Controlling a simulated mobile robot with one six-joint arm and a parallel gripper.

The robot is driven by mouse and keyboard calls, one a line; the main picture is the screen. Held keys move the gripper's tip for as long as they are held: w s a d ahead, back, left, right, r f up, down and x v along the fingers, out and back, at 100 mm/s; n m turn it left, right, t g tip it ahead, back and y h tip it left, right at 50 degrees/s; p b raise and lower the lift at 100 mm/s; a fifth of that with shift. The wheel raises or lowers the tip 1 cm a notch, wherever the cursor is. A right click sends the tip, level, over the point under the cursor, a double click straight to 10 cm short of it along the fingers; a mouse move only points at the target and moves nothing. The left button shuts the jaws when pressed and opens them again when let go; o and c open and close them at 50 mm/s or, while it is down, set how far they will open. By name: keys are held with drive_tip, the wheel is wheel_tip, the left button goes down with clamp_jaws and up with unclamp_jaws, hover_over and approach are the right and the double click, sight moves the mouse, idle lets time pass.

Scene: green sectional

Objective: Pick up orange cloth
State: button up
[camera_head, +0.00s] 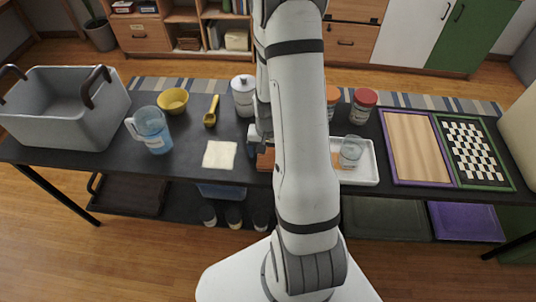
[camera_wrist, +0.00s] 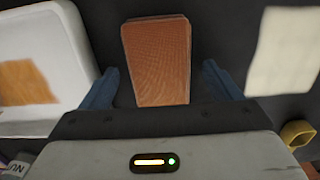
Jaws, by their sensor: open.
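The orange cloth (camera_wrist: 157,60) is a folded, textured rectangle lying on the dark table in the wrist view. In the head view only its left part (camera_head: 265,161) shows beside my arm; the rest is hidden behind it. My gripper (camera_wrist: 160,70) is open, with one blue finger on each side of the cloth. It grips nothing. I cannot tell how far the fingertips are above the table. In the head view my gripper (camera_head: 257,139) is partly hidden by my arm.
A white cloth (camera_head: 219,154) lies left of the orange one. A white tray (camera_head: 364,176) on the right holds a tan-orange piece (camera_wrist: 25,82) and a clear glass (camera_head: 352,151). A white-lidded jar (camera_head: 243,96) and a yellow scoop (camera_head: 211,112) stand nearby.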

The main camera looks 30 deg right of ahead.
drive_tip(key=shift+f, duration=0.1)
drive_tip(key=c, duration=1.1)
drive_tip(key=shift+o, duration=0.2)
wheel_tip(320, 180, up, 10)
